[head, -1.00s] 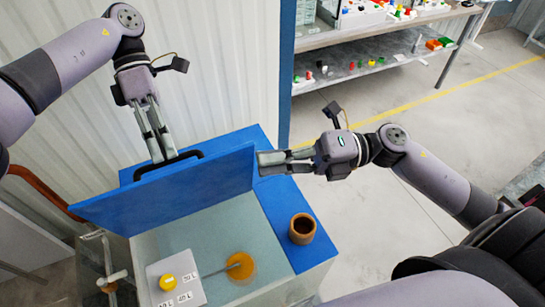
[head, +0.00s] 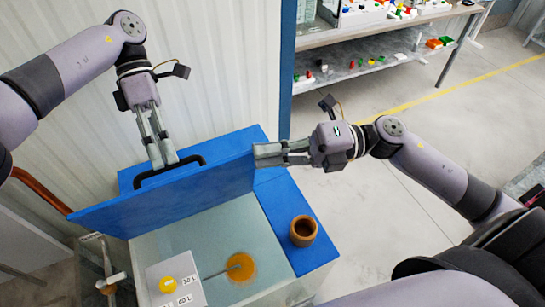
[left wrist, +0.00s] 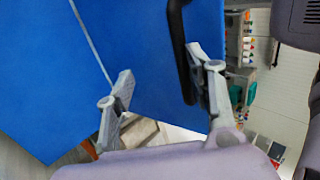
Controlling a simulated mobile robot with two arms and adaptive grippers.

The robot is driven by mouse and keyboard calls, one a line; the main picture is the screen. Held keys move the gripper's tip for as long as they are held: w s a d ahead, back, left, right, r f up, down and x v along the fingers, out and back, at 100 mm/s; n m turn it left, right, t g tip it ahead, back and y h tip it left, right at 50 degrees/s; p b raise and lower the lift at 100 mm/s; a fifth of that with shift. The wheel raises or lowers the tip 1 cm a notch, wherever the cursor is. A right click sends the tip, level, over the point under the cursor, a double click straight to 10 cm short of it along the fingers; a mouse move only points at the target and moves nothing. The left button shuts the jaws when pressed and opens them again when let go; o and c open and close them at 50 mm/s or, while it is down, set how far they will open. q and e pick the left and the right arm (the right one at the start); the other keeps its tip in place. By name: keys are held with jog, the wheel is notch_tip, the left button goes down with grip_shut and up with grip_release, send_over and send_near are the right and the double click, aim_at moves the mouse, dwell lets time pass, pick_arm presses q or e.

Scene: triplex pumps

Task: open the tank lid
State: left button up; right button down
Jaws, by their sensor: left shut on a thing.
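The blue tank lid (head: 170,197) stands steeply raised above the tank (head: 215,228), and the tank's pale inside shows in front of it. A black handle (head: 168,171) sits along its upper edge. My left gripper (head: 163,165) is shut on the lid at this handle. In the left wrist view one finger of the left gripper (left wrist: 160,88) is against the black handle (left wrist: 180,50), with the blue lid (left wrist: 150,60) beyond. My right gripper (head: 256,155) is at the lid's right edge. Its fingers are close together, and whether they touch the lid is unclear.
A brown cup-like fitting (head: 303,230) stands on the blue rim right of the opening. A panel with a yellow knob (head: 168,285) and an orange disc (head: 240,267) are at the front. A corrugated wall (head: 220,70) stands behind. Shelves (head: 380,55) are at the upper right.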

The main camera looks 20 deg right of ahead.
pick_arm(q)
jog(key=shift+s+f, duration=0.1)
jog(key=shift+f, duration=0.35)
pick_arm(e)
jog(key=shift+f, duration=0.3)
jog(key=shift+w+d, duration=0.1)
